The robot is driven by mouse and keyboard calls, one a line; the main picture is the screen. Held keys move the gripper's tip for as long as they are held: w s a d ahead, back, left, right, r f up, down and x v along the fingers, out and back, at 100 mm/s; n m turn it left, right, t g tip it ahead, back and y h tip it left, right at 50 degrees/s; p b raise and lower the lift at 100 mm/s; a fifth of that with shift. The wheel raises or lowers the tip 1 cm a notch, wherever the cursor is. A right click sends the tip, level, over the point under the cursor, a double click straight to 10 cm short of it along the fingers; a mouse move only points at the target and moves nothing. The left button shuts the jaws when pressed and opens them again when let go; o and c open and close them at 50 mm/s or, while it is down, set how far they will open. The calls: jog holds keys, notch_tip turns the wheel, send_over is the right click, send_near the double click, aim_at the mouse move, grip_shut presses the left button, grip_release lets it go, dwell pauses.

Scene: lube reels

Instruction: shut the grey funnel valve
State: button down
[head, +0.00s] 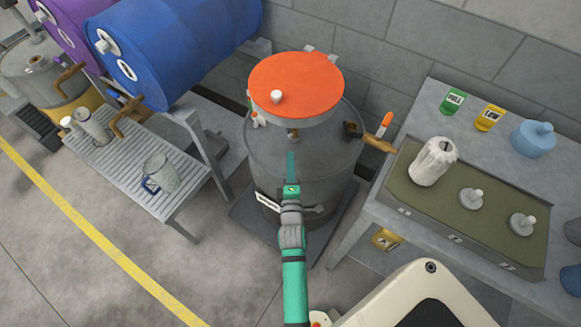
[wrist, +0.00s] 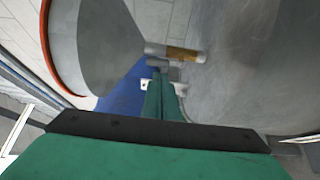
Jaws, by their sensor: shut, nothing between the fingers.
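The funnel (head: 290,110) stands on top of a grey drum (head: 300,155) under an orange lid (head: 300,80) with a white knob. Its narrow neck with a small fitting, seemingly the valve (head: 293,134), shows between funnel and drum. In the wrist view the funnel (wrist: 110,45) is at left, the drum (wrist: 250,70) at right, and a grey and brass neck fitting (wrist: 182,54) lies between them. My gripper (head: 291,157) is shut and empty, just in front of and below the neck. Its green fingertips (wrist: 163,82) look close to the fitting; contact and handle position are unclear.
A brass tap (head: 375,143) juts right from the drum. A workbench (head: 405,215) with a white container (head: 433,160) is at right. Blue (head: 170,50) and purple drums lie at left above a slatted stand (head: 130,150) with jugs. Floor in front is clear.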

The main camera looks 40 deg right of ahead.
aim_at(290, 131)
jog(key=x, duration=0.9)
